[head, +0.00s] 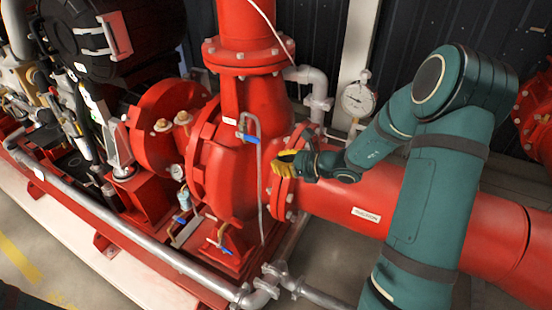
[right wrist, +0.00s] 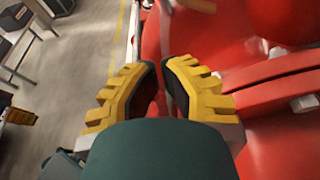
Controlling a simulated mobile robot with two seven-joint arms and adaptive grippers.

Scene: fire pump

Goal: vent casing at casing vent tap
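A small tap with a blue lever (head: 247,137) sits on the upper part of the red pump casing (head: 228,175). A thin bent metal pipe runs from it down the casing's front, and a small white label is beside it. My right gripper (head: 282,163) is right of and a little below the lever, in front of the flange, apart from the lever. In the right wrist view its yellow fingers (right wrist: 160,75) have a narrow empty gap between them. The tap is not clear there. A yellow piece at that view's left edge looks like my left gripper (right wrist: 18,116); its fingers are unclear.
A red suction pipe (head: 420,210) runs right from the flange. A pressure gauge (head: 357,99) stands behind my right arm. More blue-handled valves (head: 225,250) are low on the casing. A grey rail pipe (head: 140,240) crosses in front. The floor at left is clear.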

